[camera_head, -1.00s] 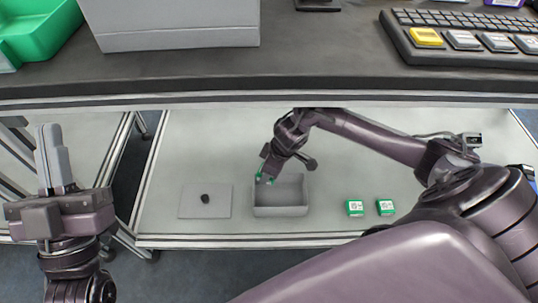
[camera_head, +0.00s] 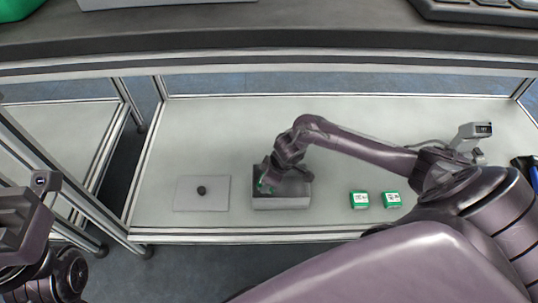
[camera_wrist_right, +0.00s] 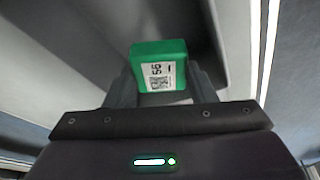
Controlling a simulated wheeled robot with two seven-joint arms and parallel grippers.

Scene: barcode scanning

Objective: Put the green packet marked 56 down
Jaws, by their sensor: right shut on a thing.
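The green packet marked 56 (camera_wrist_right: 153,50) is between the fingers of my right gripper (camera_wrist_right: 160,82) in the right wrist view, its white label with number and code facing the camera. In the head view my right gripper (camera_head: 266,184) points down at the left part of an open grey box (camera_head: 290,203) on the lower shelf. Whether the packet touches the box floor cannot be told. My left gripper (camera_head: 38,190) is at the left edge, partly cut off, away from the box; its jaws are unclear.
A pale flat plate with a dark knob (camera_head: 218,193) lies left of the box. Two green packets (camera_head: 359,200) (camera_head: 391,199) lie to its right. A grey device (camera_head: 475,131) stands further right.

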